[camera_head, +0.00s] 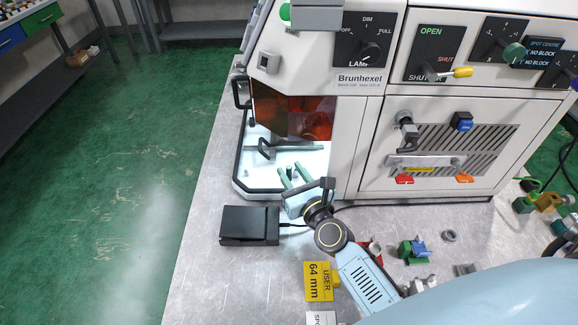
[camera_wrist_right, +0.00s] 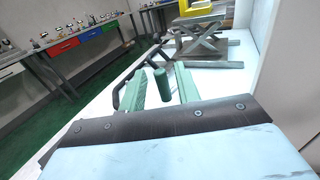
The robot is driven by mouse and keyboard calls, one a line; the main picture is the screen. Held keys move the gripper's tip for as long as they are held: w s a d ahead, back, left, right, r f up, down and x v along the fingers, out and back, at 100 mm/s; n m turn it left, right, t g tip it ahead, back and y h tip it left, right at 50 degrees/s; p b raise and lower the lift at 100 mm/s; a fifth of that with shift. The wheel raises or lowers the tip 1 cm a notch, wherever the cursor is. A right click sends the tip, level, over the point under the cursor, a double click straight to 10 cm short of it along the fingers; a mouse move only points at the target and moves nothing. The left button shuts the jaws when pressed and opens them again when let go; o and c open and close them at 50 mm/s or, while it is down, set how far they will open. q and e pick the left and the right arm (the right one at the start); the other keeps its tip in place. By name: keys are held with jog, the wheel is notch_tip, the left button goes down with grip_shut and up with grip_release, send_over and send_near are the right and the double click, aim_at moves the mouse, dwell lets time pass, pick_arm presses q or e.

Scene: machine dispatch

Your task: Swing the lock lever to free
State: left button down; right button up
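My right gripper (camera_head: 291,170) reaches into the lit opening of the machine. Its two green fingers stand apart, and it also shows in the right wrist view (camera_wrist_right: 160,70). A dark lever-like part (camera_head: 265,149) with a bar lies inside the opening, beyond the fingertips. A crossed-leg stand (camera_wrist_right: 203,45) shows ahead in the wrist view. My left gripper is not in view.
An orange window (camera_head: 270,108) hangs above the opening, with a black handle (camera_head: 240,93) at its left. A black box (camera_head: 249,226) and a yellow 64 mm block (camera_head: 318,282) lie on the bench. The machine's white wall (camera_head: 347,145) is close on the right.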

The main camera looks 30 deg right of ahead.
jog(key=shift+w, duration=1.05)
grip_shut()
